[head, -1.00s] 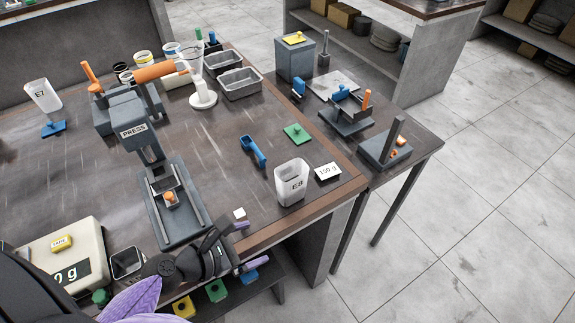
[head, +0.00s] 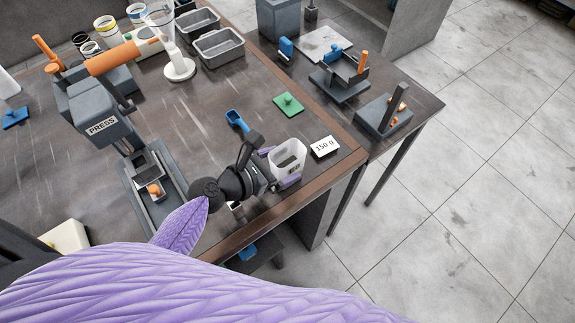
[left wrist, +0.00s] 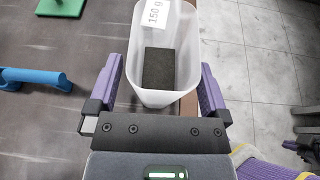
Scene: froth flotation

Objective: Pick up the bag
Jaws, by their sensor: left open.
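The bag (head: 289,155) is a white, translucent, open-topped pouch standing upright near the table's front right edge. In the left wrist view, the bag (left wrist: 133,62) reaches in between the two purple fingers of my left gripper (left wrist: 158,88). The fingers are spread to either side of its near end, and a dark patch shows inside it. I cannot tell whether either finger touches the bag. My right gripper is not in view.
The grey press (head: 100,122) stands to the left. The wooden table edge (head: 300,204) is close in front.

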